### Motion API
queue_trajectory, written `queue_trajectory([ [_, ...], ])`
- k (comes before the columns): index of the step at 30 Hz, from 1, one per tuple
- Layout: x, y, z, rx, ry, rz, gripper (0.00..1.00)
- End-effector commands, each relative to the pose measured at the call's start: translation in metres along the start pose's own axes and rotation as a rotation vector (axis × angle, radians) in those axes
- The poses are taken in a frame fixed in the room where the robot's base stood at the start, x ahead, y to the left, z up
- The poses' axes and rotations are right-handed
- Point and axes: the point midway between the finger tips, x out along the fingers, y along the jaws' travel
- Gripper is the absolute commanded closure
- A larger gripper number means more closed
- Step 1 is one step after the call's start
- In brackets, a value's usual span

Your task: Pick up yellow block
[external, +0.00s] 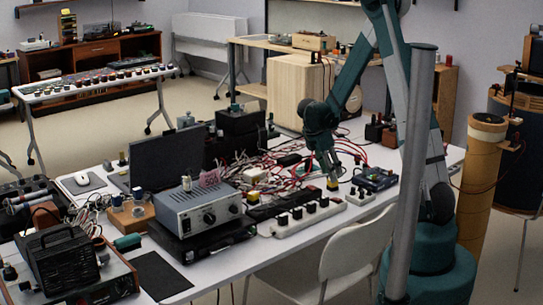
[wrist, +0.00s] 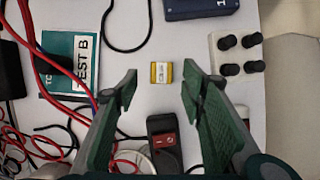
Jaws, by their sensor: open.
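The yellow block (wrist: 161,72), small with a pale label or face on top, lies on the white table in the wrist view. My gripper (wrist: 160,84) is open, with one green finger on each side of the block's position in that view and a clear gap between. In the external view my gripper (external: 327,168) points down just above the yellow block (external: 332,184), which is partly hidden by the fingers. Nothing is between the fingertips; the exact height above the block is hard to tell.
A box with black knobs (wrist: 238,55) is to the right, and a dark blue case (wrist: 200,8) is at the top. A "TEST B" booklet (wrist: 72,62) and red and black cables are to the left. A black device with a red switch (wrist: 163,135) is below the block.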

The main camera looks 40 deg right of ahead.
Motion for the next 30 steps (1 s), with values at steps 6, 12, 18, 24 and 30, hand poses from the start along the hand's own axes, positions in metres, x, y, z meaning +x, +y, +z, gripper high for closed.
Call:
queue_trajectory([
  [6, 0.001, 0.000, 0.000, 0.000, 0.000, 0.000, 0.60],
  [12, 0.004, 0.000, 0.000, 0.000, 0.000, 0.000, 0.60],
  [18, 0.022, -0.001, -0.002, 0.001, 0.000, -0.001, 0.60],
  [24, 0.044, -0.002, -0.002, 0.000, 0.000, -0.001, 0.60],
  [30, 0.053, -0.002, -0.002, 0.000, 0.000, 0.000, 0.60],
])
